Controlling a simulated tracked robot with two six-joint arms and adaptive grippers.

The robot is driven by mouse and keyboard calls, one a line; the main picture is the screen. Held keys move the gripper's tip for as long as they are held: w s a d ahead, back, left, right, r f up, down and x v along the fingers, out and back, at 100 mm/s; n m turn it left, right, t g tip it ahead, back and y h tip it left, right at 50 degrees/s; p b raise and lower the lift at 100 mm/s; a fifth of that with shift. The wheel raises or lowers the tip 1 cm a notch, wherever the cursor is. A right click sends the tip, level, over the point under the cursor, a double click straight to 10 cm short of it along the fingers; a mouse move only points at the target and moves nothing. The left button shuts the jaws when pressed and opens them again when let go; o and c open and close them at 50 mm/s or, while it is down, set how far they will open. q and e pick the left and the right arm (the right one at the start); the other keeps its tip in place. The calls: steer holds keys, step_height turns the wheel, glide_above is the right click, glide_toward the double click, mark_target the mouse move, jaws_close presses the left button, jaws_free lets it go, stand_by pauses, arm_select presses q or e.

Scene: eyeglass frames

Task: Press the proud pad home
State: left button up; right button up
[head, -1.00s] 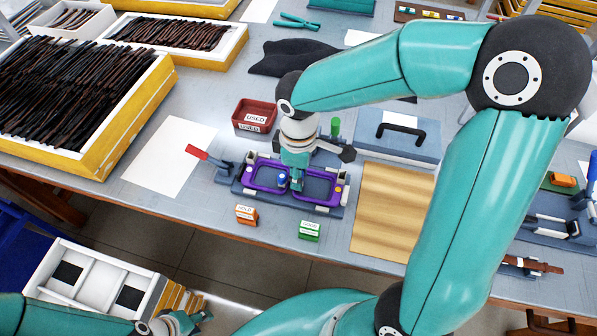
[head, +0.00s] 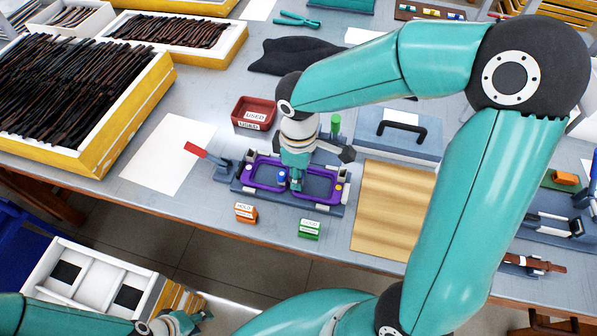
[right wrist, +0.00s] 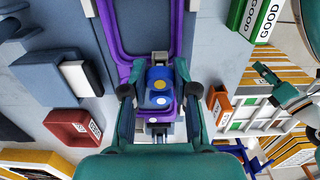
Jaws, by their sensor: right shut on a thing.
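A purple eyeglass frame (head: 318,200) lies face up in a grey fixture (head: 240,190) on the bench. My right gripper (head: 296,184) points down at the frame's bridge. In the right wrist view its fingers (right wrist: 160,98) are closed around a small blue piece (right wrist: 157,76) with yellow spots. A blue piece (head: 281,175) also shows beside the fingertips in the head view. The fingers hide much of the bridge, so I cannot tell which pad stands proud. My left gripper (head: 182,322) is low at the bottom left, away from the bench work, its jaws unclear.
A red USED bin (head: 252,113) stands behind. An orange block (head: 245,212) and a green GOOD block (head: 309,229) stand in front. A wooden board (head: 390,210) lies right; white paper (head: 170,157) lies left.

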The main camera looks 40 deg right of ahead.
steer(key=shift+f+b, duration=0.55)
steer(key=shift+f, duration=0.15)
steer(key=o, duration=0.9)
steer(key=shift+o, duration=0.2)
steer(key=shift+r+p, duration=3)
steer(key=shift+r, duration=0.55)
